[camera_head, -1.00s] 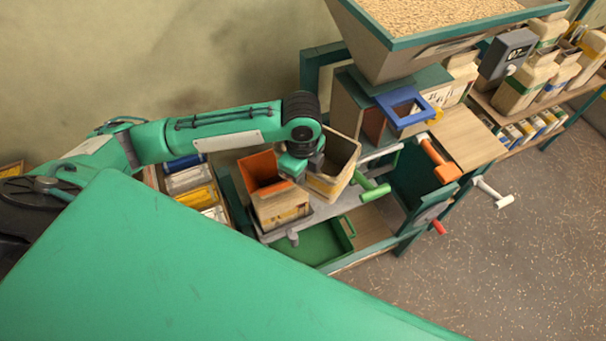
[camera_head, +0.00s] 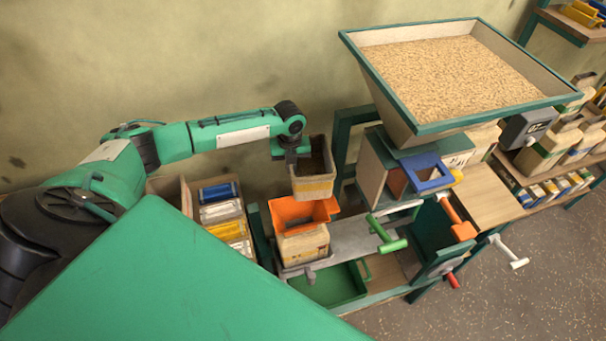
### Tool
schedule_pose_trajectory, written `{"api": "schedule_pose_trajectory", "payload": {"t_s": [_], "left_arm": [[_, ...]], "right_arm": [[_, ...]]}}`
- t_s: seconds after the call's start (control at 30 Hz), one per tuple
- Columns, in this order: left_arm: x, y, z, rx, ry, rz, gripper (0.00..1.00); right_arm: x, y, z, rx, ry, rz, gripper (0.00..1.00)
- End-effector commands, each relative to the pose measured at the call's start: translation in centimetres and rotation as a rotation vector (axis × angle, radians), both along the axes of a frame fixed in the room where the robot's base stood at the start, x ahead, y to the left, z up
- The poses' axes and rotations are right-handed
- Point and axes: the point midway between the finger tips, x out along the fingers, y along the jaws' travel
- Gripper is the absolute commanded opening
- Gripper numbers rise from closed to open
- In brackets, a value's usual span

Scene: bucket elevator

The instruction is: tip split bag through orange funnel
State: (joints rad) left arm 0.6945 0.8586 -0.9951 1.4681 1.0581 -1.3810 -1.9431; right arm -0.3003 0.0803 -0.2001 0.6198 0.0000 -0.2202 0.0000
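The orange funnel (camera_head: 290,214) sits in the mouth of a tan bag (camera_head: 304,245), which stands on a grey plate. The split bag (camera_head: 314,187) is an open-topped tan bag with a dark inside. It hangs above and slightly right of the funnel, close to upright, and covers part of the funnel's back edge from this view. My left gripper (camera_head: 291,157) is at the split bag's upper left side and holds it up. Its fingertips are mostly hidden by the bag wall. No grain stream shows between bag and funnel. My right gripper is not in view.
A large grain hopper (camera_head: 450,75) stands right of the bag, with a blue frame (camera_head: 428,174) below it. Green (camera_head: 388,243) and orange (camera_head: 460,226) handles stick out in front. A green tray (camera_head: 330,287) lies below the plate. Coloured packets (camera_head: 222,212) fill a rack at left.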

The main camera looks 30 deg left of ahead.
Motion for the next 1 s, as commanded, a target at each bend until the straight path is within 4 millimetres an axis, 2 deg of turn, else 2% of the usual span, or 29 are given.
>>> {"api": "schedule_pose_trajectory", "payload": {"t_s": [0.1, 0.3, 1.0], "left_arm": [[0.7, 2.3, 0.4, 0.002, -0.001, -0.058, 0.0], [1.3, 4.5, 0.3, 0.0, -0.001, -0.126, 0.0], [1.2, 4.8, 1.7, 0.114, -0.156, -0.139, 0.0]], "right_arm": [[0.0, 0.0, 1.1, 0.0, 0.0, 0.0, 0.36], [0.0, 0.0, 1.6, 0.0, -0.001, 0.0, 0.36], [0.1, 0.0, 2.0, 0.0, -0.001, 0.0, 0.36]]}}
